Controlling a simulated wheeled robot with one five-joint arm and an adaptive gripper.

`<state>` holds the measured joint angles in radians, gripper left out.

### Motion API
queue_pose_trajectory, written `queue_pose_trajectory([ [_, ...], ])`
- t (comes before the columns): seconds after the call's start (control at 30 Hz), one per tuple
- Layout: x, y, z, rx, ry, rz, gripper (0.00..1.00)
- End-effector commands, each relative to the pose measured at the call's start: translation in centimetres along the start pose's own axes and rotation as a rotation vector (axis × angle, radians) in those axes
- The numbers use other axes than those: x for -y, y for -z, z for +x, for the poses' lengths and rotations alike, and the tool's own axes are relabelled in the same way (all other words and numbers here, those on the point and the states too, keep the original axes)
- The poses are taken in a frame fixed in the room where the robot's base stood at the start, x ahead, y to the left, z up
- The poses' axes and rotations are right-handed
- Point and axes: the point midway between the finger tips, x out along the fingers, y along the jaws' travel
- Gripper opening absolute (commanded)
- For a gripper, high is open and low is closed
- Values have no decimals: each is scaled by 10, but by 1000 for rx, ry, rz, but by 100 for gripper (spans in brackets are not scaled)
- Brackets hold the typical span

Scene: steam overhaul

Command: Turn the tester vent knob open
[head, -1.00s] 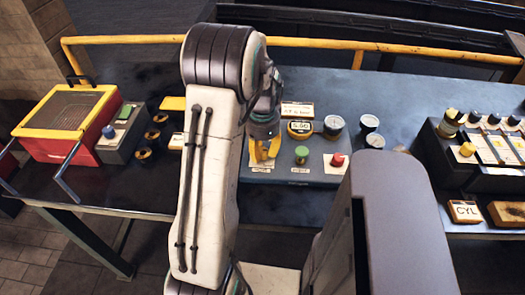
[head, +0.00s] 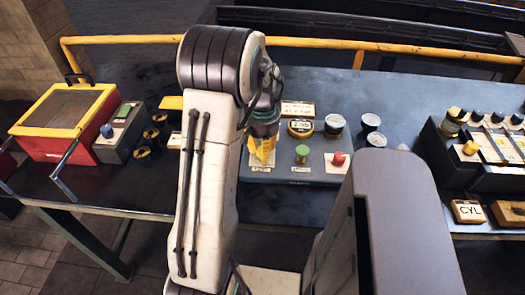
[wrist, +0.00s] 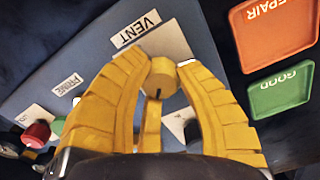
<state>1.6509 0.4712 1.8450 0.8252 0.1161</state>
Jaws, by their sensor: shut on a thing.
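The tester (head: 255,200) is a blue-grey panel on the bench. Its vent knob (wrist: 162,78) is yellow and stands beside the VENT label (wrist: 136,29) in the wrist view. My gripper (wrist: 165,68) has its two yellow fingers on either side of the knob and is shut on it. A dark line shows on the yellow part nearer my wrist; I cannot tell the knob's exact angle.
A green knob (head: 302,152) and a red knob (head: 338,159) stand right of my gripper. Orange (wrist: 275,32) and green GOOD (wrist: 281,91) trays lie nearby in the wrist view.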

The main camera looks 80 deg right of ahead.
Motion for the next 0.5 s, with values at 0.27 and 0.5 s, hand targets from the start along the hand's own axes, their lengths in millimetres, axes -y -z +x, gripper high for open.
queue_pose_trajectory([
  [0.27, 0, 0, 2, 0, 0, -261, 0],
  [0.5, 1, 0, 2, -1, 0, -468, 0],
])
